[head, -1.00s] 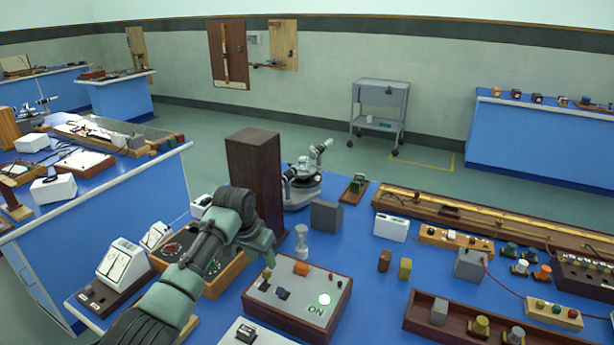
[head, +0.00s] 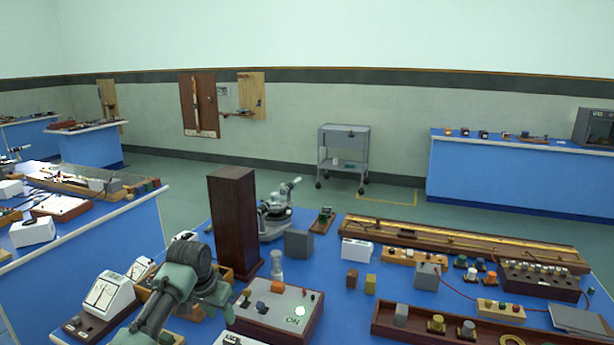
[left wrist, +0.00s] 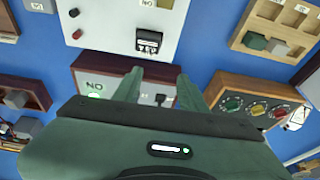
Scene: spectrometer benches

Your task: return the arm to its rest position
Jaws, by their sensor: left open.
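My left arm comes in from the lower left in the head view, over the near left part of the blue bench (head: 340,285). Its fingers are hidden there behind my own arm. In the left wrist view my left gripper (left wrist: 155,82) points down with its two green fingers apart and nothing between them. Below the fingers is a dark-red-framed switch box (left wrist: 110,72), which also shows in the head view (head: 277,308) with a lit round button and the word ON. My right gripper is in neither view.
A tall dark wooden box (head: 234,220) stands close behind my left arm. White meters (head: 108,293) stand to its left. A spectrometer (head: 275,212), a long wooden rail (head: 460,240) and several small blocks crowd the bench. A grey trolley (head: 343,155) stands on open floor behind.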

